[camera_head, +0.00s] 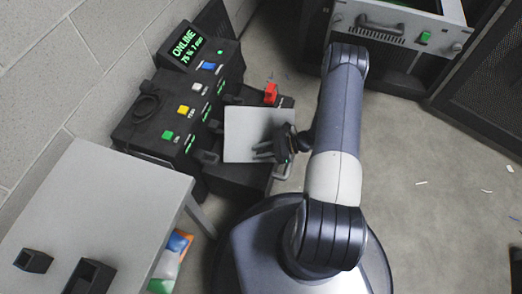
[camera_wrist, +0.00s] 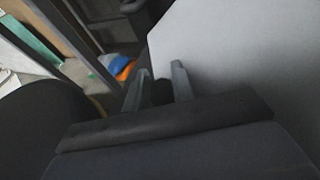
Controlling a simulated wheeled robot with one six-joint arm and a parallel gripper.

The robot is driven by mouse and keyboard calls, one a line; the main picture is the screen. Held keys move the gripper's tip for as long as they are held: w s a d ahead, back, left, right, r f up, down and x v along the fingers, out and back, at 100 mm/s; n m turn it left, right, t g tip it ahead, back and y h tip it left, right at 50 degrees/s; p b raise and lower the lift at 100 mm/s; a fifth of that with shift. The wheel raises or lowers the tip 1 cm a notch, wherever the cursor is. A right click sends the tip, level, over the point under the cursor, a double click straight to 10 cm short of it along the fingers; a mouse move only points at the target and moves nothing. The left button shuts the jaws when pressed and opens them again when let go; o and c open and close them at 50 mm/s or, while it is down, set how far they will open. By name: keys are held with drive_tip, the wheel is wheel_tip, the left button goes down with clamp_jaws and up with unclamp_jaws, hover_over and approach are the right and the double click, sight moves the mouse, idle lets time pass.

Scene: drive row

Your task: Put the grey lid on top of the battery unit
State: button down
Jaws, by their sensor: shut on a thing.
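The grey lid (camera_head: 245,133) is a flat, light grey square plate. In the head view it lies over the middle of the black battery unit (camera_head: 240,178), hiding much of its top. I cannot tell whether the lid rests on the unit or is held just above it. My gripper (camera_head: 284,148) is at the lid's right edge and shut on it. In the wrist view the lid (camera_wrist: 245,55) fills the upper right, and my gripper's fingers (camera_wrist: 160,90) show at its left edge with a small dark part between them.
A black console (camera_head: 185,105) with coloured buttons and an ONLINE screen (camera_head: 186,45) stands left of the unit. A red part (camera_head: 270,93) shows behind the lid. A grey table (camera_head: 95,215) is at lower left, a rack (camera_head: 400,30) at the top. Floor at right is mostly clear.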

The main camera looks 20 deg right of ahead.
drive_tip(key=f, duration=0.2)
drive_tip(key=f+h, duration=0.1)
drive_tip(key=shift+w+d, duration=0.25)
drive_tip(key=shift+d, duration=0.05)
drive_tip(key=c, duration=1.3)
unclamp_jaws()
drive_tip(key=shift+o, duration=0.9)
drive_tip(key=shift+y, duration=0.5)
drive_tip(key=d+r, duration=0.2)
drive_tip(key=d, duration=0.1)
drive_tip(key=s+d+r+p, duration=0.1)
drive_tip(key=d+r, duration=0.1)
drive_tip(key=d, duration=0.1)
drive_tip(key=s+d+r+p, duration=0.1)
drive_tip(key=d+r, duration=0.1)
drive_tip(key=d, duration=0.1)
drive_tip(key=shift+s+d, duration=0.2)
drive_tip(key=shift+s, duration=0.05)
drive_tip(key=shift+a+f, duration=0.1)
